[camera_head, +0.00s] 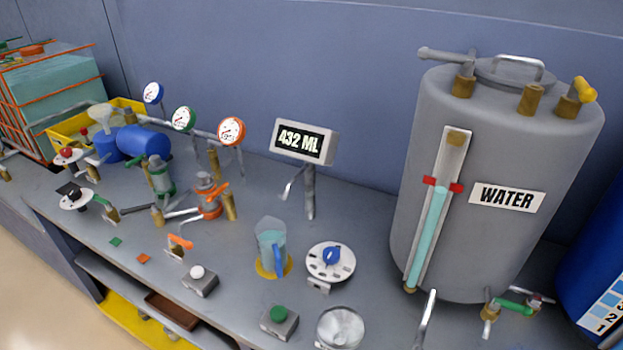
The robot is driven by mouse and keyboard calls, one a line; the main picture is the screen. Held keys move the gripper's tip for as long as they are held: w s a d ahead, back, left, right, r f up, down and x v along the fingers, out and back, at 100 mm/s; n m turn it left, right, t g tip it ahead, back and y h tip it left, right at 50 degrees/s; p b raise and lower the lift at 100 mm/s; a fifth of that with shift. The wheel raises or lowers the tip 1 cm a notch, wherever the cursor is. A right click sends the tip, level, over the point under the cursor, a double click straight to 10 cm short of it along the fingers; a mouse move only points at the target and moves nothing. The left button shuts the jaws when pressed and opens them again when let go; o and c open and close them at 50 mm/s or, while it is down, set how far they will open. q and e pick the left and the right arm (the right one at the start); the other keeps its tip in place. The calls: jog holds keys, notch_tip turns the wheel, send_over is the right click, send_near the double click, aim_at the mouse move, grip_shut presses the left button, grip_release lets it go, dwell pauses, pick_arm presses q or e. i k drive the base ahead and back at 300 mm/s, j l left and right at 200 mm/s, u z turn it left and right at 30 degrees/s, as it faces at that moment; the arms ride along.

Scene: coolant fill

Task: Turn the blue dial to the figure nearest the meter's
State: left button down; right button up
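The blue dial (331,256) sits on a round white plate (325,271) with dark marks around its rim, on the bench right of the clear jug. The figures on the plate are too small to read. The meter (303,141) is a grey box on a post behind the dial, and its dark screen reads "432 ML". The clear jug (271,247) holds some pale liquid and has a blue handle. It stands on a yellow disc in front of the meter. Neither of my grippers is in view.
A grey tank (497,248) marked "WATER" stands at right, with a blue drum (603,262) beyond it. A green button box (279,321) and a round silver dish (340,328) are in front of the dial. Gauges, a blue pump (143,142) and valves crowd the left.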

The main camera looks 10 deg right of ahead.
aim_at(330, 255)
jog(key=z, duration=1.65)
jog(key=k, duration=1)
